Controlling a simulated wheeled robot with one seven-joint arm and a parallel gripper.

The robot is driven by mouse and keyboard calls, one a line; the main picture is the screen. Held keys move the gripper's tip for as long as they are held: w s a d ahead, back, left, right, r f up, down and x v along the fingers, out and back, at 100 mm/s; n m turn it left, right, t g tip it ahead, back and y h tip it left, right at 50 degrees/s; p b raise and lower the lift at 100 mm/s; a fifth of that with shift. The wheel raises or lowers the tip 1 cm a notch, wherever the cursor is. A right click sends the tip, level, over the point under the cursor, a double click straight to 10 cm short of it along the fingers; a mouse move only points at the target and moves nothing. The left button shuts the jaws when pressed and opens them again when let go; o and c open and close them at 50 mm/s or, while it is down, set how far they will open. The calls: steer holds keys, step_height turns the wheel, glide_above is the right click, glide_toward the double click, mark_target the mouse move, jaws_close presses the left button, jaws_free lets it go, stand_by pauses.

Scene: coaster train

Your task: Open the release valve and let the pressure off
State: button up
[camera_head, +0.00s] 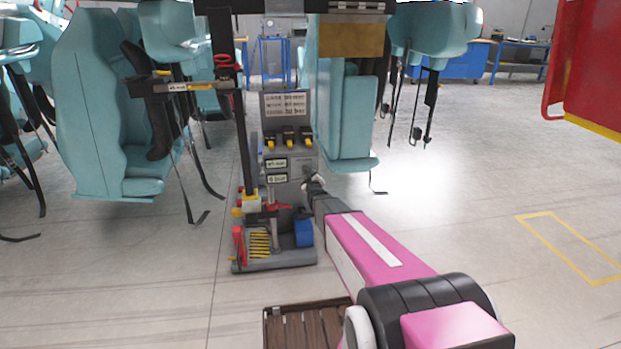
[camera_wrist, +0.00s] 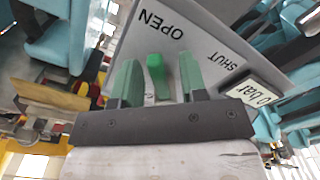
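The release valve's green lever (camera_wrist: 157,76) is in the wrist view, on a grey panel lettered OPEN and SHUT. Its visible end lies nearer the OPEN lettering than the SHUT lettering. My gripper (camera_wrist: 158,78) is open, with one finger on each side of the lever and a gap on both sides. A small display (camera_wrist: 257,94) to the right of the lever appears to read 0 bar. In the head view my gripper (camera_head: 309,180) is at the right side of the grey control stand (camera_head: 297,166), and it hides the lever there.
The stand's base tray (camera_head: 272,266) holds a blue cylinder (camera_head: 304,233) and yellow coils. A brown slatted platform (camera_head: 300,325) lies in front. Turquoise seats (camera_head: 100,110) with hanging straps flank the stand. A red panel (camera_head: 590,70) is at the right; floor before it is clear.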

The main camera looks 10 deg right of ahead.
jaws_close()
steer(key=shift+d+r+n, duration=0.1)
steer(key=shift+n, duration=0.4)
jaws_free()
steer(key=shift+s, duration=0.1)
